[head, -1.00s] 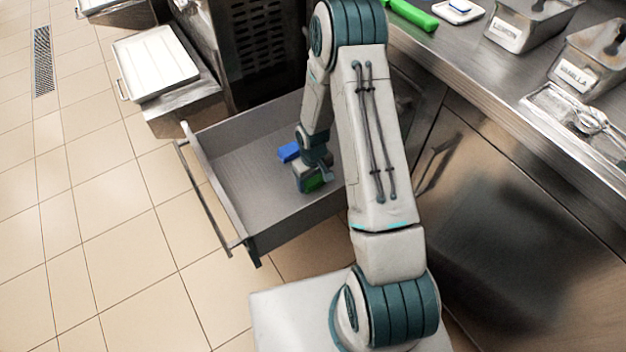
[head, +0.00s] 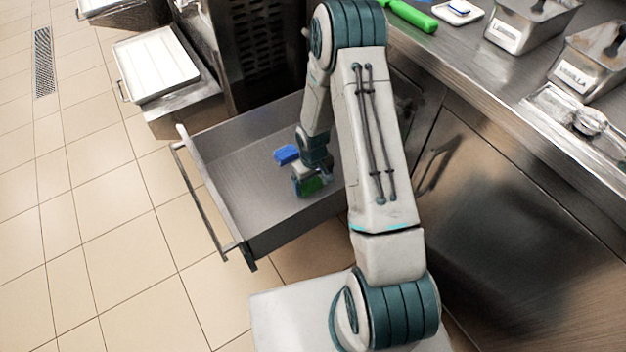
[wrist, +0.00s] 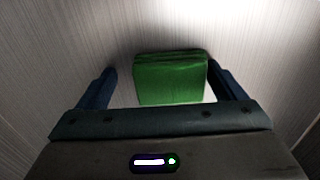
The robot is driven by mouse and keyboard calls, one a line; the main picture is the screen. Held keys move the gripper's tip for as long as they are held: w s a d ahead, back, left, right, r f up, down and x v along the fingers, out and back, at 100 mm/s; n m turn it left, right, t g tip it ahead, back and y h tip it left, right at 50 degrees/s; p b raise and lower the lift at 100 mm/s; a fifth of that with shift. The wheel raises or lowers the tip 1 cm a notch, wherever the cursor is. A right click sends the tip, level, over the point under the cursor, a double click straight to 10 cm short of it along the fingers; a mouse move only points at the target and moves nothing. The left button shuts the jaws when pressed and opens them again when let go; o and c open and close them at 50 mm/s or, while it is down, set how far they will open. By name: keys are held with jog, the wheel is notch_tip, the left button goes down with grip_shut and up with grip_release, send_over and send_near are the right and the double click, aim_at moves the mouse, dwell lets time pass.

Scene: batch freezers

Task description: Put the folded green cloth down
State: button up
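The folded green cloth (wrist: 170,82) is a thick green block inside the open drawer (head: 235,190). In the wrist view it sits between the two blue fingers of my gripper (wrist: 160,88). A clear gap shows on its left side, and the right finger is close beside it. My gripper (head: 310,182) is open, low inside the drawer, and partly covers the cloth (head: 312,187) in the head view. Whether the underside of the cloth rests fully on the drawer floor is hard to see.
A small blue item (head: 286,155) shows beside my gripper in the drawer. The counter (head: 470,70) on the right holds metal tubs (head: 590,60) and a green-handled tool (head: 410,14). A white-topped container (head: 155,62) stands behind the drawer. Floor at left is clear.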

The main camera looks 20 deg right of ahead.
notch_tip(320, 180, up, 12)
jog(key=p, duration=0.3)
notch_tip(320, 180, up, 17)
jog(key=m, duration=0.2)
send_over(313, 181)
jog(key=s+d, duration=0.1)
jog(key=s, duration=0.7)
jog(key=s+r+m+t, duration=0.1)
jog(key=s+r, duration=0.6)
jog(key=s, duration=0.5)
jog(key=shift+s+a+r+m+t, duration=0.2)
jog(key=shift+a+r+m+t, duration=0.1)
jog(key=shift+a+r, duration=0.1)
notch_tip(313, 181, up, 22)
jog(key=t+p, duration=0.1)
jog(key=p, duration=1.7)
jog(key=shift+a+f+p, duration=0.2)
jog(key=shift+f+p, duration=0.05)
jog(key=shift+p, duration=0.1)
